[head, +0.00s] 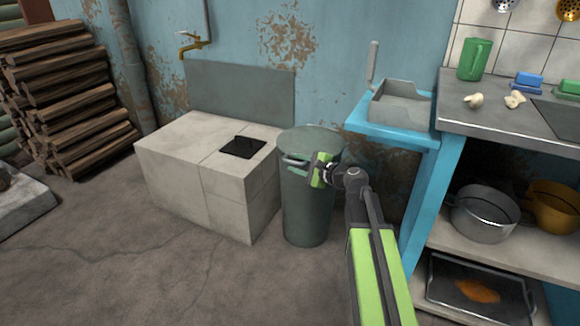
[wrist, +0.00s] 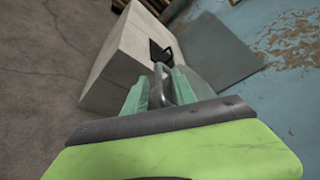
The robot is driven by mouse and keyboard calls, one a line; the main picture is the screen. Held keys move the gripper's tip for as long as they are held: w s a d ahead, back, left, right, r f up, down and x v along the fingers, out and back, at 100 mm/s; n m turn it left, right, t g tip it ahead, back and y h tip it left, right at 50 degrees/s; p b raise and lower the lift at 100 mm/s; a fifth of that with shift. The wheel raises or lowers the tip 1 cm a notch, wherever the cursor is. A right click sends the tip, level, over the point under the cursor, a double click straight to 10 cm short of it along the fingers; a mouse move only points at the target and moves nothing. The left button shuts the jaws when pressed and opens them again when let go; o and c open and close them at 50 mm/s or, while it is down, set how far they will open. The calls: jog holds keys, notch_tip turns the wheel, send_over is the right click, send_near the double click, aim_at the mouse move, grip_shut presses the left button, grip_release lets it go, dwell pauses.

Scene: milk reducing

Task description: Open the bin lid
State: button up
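The round grey-green bin (head: 307,212) stands on the floor between the stone block and the blue shelf. Its lid (head: 314,137) lies flat on top and looks closed. My gripper (head: 293,162) is at the front of the bin, just below the rim, and points to the left. In the wrist view, two pale teal shapes stand either side of a grey bar-like piece (wrist: 168,85) ahead of my gripper. I cannot tell whether this bar is a handle, or whether my gripper touches it. The gripper's body hides part of the bin's front.
A pale stone block (head: 205,175) with a black square plate (head: 242,147) stands left of the bin. A blue shelf unit (head: 425,195) with a grey basin (head: 402,105) is close on the right. Stacked firewood (head: 65,95) is far left.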

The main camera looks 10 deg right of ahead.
jog(key=shift+x, duration=0.95)
grip_shut()
dwell(0.7)
